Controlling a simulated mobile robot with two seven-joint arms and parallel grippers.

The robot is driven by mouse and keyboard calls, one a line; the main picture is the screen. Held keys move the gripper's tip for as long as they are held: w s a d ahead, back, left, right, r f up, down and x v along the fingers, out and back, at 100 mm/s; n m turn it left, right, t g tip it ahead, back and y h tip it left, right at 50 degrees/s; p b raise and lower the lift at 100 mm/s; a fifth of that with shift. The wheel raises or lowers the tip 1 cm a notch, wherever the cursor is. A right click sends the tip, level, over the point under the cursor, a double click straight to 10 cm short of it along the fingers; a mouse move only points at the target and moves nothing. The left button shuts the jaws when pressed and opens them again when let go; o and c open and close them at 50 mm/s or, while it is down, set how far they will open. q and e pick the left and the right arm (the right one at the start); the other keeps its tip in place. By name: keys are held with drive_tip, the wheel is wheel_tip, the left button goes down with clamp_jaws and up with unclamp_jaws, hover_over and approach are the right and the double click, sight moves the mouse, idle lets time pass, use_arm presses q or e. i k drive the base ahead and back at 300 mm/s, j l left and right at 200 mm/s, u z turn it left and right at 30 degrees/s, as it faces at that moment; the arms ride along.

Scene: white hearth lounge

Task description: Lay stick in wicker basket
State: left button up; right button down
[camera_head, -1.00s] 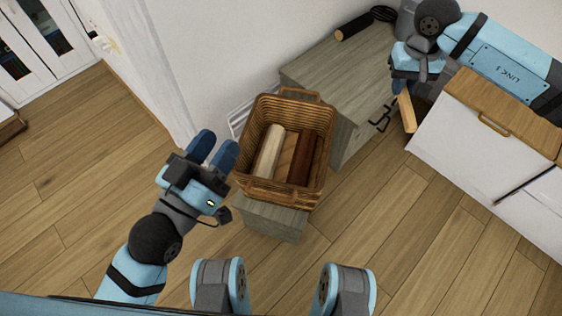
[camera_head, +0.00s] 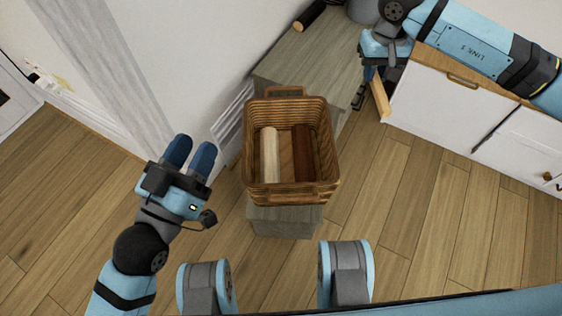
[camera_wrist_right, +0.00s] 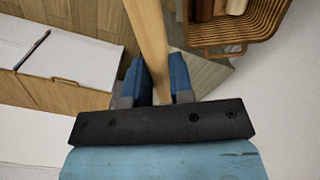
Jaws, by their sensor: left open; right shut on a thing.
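The wicker basket (camera_head: 291,198) stands on a small grey wooden stand in the head view. A pale stick (camera_head: 269,155) and a dark brown stick (camera_head: 303,154) lie side by side in it. My right gripper (camera_head: 373,80) is shut on a light wooden stick (camera_head: 380,99), right of the basket and apart from it. In the right wrist view the held stick (camera_wrist_right: 148,35) runs up from between the blue fingers (camera_wrist_right: 160,84), and the basket (camera_wrist_right: 235,38) shows at the upper right. My left gripper (camera_head: 190,153) is open and empty, left of the basket.
A grey wooden cabinet (camera_head: 301,62) stands behind the basket, with a dark cylinder (camera_head: 310,15) on top. A white wall (camera_head: 140,60) is at the left. The front wooden floor is open.

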sight(282, 163)
drive_tip(key=i+j, duration=0.1)
drive_tip(key=j, duration=0.3)
drive_tip(key=i+j+z, duration=0.15)
drive_tip(key=j, duration=0.7)
drive_tip(key=i+z, duration=0.05)
